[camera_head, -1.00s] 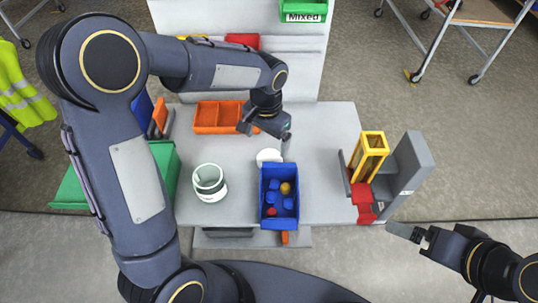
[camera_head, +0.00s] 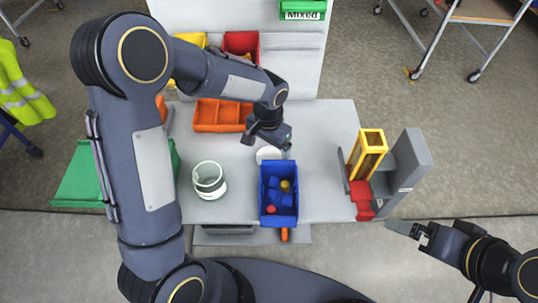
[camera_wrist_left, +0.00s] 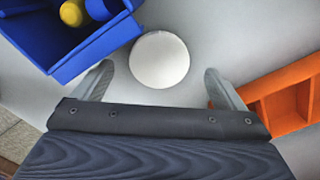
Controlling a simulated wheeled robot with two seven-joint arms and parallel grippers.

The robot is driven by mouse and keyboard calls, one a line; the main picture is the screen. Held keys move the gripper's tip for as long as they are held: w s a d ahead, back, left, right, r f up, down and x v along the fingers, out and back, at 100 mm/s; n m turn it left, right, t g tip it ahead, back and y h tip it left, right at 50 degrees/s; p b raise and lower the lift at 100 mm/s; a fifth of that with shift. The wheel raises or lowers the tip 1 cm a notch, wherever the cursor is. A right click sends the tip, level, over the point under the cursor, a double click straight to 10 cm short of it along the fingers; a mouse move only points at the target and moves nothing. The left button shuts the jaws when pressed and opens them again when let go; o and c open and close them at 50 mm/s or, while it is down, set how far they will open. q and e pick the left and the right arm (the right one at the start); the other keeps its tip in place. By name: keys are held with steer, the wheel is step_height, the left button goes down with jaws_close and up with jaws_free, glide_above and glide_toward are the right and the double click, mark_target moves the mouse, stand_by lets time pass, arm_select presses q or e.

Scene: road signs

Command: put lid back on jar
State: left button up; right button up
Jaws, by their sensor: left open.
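The jar (camera_head: 209,180) is a white and pale green cylinder standing upright and uncovered on the left of the table. The lid (camera_head: 268,154) is a white disc lying on the table just behind the blue bin. In the left wrist view the lid (camera_wrist_left: 159,59) lies whole, a little beyond and between the open fingers. My left gripper (camera_head: 268,143) is open and empty above the table next to the lid; it also shows in the left wrist view (camera_wrist_left: 158,82). My right gripper (camera_head: 405,232) is off the table's front right, and its opening is unclear.
A blue bin (camera_head: 280,218) with several blue, yellow and red pieces stands right in front of the lid. An orange divided tray (camera_head: 219,115) lies behind. A yellow frame (camera_head: 368,152) stands at the right. The table between jar and bin is clear.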

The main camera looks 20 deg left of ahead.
mark_target(269, 156)
arm_select(q)
steer(key=shift+f, duration=1.4)
steer(key=c, duration=1.1)
steer(key=shift+o, duration=0.2)
steer(key=shift+w+r, duration=0.1)
step_height(269, 156, up, 10)
